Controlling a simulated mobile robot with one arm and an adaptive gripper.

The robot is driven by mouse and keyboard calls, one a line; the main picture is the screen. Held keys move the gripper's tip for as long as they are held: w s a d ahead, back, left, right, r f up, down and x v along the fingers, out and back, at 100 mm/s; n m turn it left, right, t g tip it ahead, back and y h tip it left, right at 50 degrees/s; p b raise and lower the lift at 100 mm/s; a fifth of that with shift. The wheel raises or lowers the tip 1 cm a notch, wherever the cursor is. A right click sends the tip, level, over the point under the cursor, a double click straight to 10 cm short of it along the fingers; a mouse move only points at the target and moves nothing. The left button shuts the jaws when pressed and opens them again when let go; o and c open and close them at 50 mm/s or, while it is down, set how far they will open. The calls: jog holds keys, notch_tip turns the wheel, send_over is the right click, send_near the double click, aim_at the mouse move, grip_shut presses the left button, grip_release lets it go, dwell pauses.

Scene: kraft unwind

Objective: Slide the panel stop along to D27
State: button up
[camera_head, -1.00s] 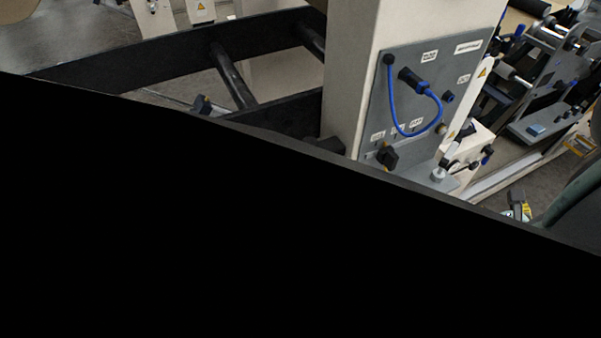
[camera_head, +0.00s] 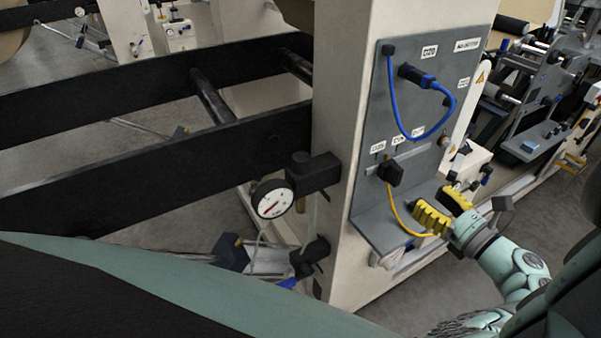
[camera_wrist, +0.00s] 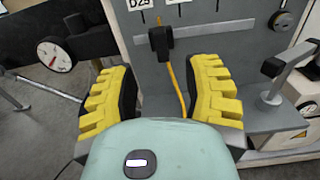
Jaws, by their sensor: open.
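The panel stop (camera_head: 391,172) is a black block on the upright grey panel (camera_head: 366,212). A yellow cable (camera_head: 397,213) hangs from the stop. In the wrist view the stop (camera_wrist: 161,42) is ahead, between and beyond the fingertips. My gripper (camera_head: 445,208), with yellow ribbed fingers, is open and apart from the stop, at its lower right in the head view. In the wrist view, the cable (camera_wrist: 177,84) shows between the fingers (camera_wrist: 162,92).
A blue cable (camera_head: 394,101) loops on the panel above the slot. A grey ledge (camera_head: 378,233) juts out below. A dial gauge (camera_head: 272,199) and black bars (camera_head: 150,155) are at left. In the wrist view, a metal lever (camera_wrist: 280,82) stands right of the fingers.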

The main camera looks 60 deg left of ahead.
aim_at(401, 175)
jog(key=a, duration=1)
jog(key=shift+w+a+p, duration=0.15)
jog(key=shift+w+p, duration=0.15)
jog(key=shift+w, duration=0.05)
grip_shut()
jog(key=shift+w, duration=0.1)
